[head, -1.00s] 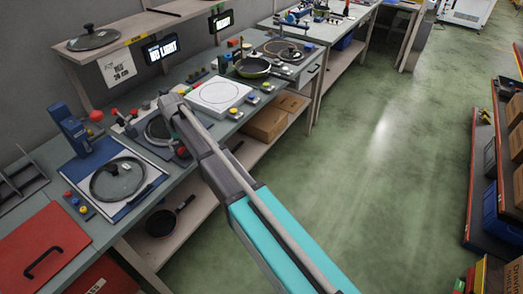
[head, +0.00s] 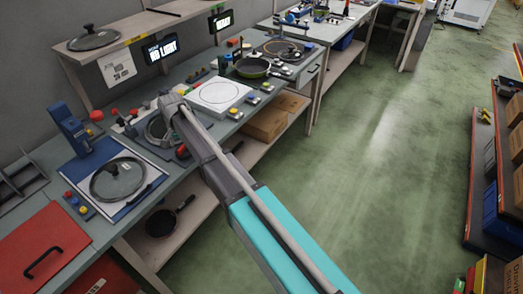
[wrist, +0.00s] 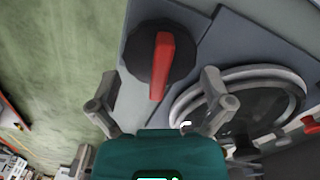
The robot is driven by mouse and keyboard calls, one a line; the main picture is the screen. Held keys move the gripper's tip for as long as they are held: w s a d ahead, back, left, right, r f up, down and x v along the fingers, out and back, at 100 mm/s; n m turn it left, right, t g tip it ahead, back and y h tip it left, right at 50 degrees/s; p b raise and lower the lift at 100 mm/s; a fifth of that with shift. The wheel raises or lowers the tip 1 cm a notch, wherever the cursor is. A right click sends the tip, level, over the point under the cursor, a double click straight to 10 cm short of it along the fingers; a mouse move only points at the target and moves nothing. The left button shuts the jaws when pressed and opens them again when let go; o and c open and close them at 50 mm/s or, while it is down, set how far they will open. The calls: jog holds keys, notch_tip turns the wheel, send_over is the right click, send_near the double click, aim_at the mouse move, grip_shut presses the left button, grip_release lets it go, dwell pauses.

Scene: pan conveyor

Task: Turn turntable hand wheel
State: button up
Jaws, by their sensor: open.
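A black scalloped knob with a red bar grip (wrist: 162,62), which looks like the hand wheel, sits on a grey panel in the wrist view. Its red bar points nearly straight toward my gripper. A round turntable with a pale metal rim (wrist: 190,100) is to its right; it shows partly behind my arm in the head view (head: 153,131). The knob lies just beyond the fingertips; contact cannot be told. In the head view my arm hides the fingertips.
A glass lid (head: 117,180) lies on a blue-edged board to the left. A white plate with a drawn circle (head: 219,93) and a pan (head: 252,67) stand farther along the bench. A red handle shows at the wrist view's right edge (wrist: 311,122). The green floor (head: 350,180) is clear.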

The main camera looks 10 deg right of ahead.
aim_at(183, 145)
jog(key=m, duration=0.2)
jog(key=shift+m, duration=0.3)
notch_tip(183, 145, up, 14)
jog(key=p, duration=1.4)
jog(key=s+d+f+n+b, duration=0.1)
jog(key=s+d, duration=0.3)
jog(key=d, duration=0.5)
jog(key=s+d+f+n+b, duration=0.1)
jog(key=s+d+f+b, duration=0.3)
jog(key=d, duration=0.5)
jog(key=s+d+f+n+b, duration=0.2)
jog(key=s+d+f+b, duration=0.1)
jog(key=d, duration=0.7)
jog(key=shift+s, duration=0.5)
jog(key=shift+d, duration=0.1)
jog(key=s+d+n, duration=0.2)
jog(key=s+d, duration=0.6)
jog(key=d, duration=0.1)
jog(key=shift+s, duration=0.35)
jog(key=shift+a, duration=0.1)
